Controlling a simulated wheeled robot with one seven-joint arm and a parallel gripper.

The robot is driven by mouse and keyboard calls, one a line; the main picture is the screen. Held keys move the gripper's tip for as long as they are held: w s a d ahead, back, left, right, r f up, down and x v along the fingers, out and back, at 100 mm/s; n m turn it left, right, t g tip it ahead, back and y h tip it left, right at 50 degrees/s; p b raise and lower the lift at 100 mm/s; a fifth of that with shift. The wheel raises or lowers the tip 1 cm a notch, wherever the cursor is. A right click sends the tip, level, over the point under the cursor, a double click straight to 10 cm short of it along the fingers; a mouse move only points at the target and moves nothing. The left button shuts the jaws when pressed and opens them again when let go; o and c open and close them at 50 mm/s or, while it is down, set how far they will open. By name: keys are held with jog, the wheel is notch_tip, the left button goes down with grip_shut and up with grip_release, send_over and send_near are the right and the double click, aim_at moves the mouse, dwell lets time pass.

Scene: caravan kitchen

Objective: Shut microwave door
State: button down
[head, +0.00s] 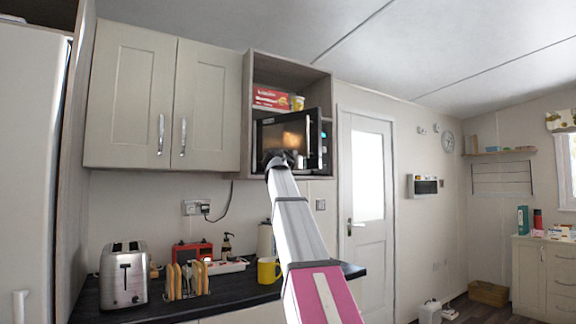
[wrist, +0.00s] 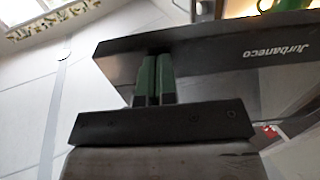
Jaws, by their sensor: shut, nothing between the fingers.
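The microwave sits in an open wall cabinet, and its dark glass door (head: 296,135) stands partly open, with the free right edge swung out towards me. A strip of the microwave's control side (head: 324,147) shows behind that edge. My gripper (head: 279,161) is in front of the lower part of the door. In the wrist view, my gripper's green fingers (wrist: 152,80) are together and empty, with their tips at the black door frame (wrist: 215,52) bearing a brand name. I cannot tell whether they press on it.
A red box (head: 271,96) and a yellow tub lie on the shelf above the microwave. Closed cupboards (head: 150,95) are to the left. Below, the counter (head: 215,292) holds a toaster (head: 124,275), toast rack and yellow mug (head: 268,270). A white door (head: 367,210) stands to the right.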

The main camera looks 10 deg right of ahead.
jog(key=w+d+n+t+y, duration=0.25)
jog(key=w+d, duration=0.35)
jog(key=w, duration=0.3)
jog(key=w+d+n+t+y, duration=0.2)
jog(key=w+d+n+y, duration=0.15)
jog(key=w+d, duration=0.45)
jog(key=w+a+m, duration=0.1)
jog(key=w+a, duration=0.1)
jog(key=w, duration=1.1)
jog(key=shift+a, duration=0.3)
jog(key=shift+w+r, duration=0.1)
jog(key=shift+r, duration=0.1)
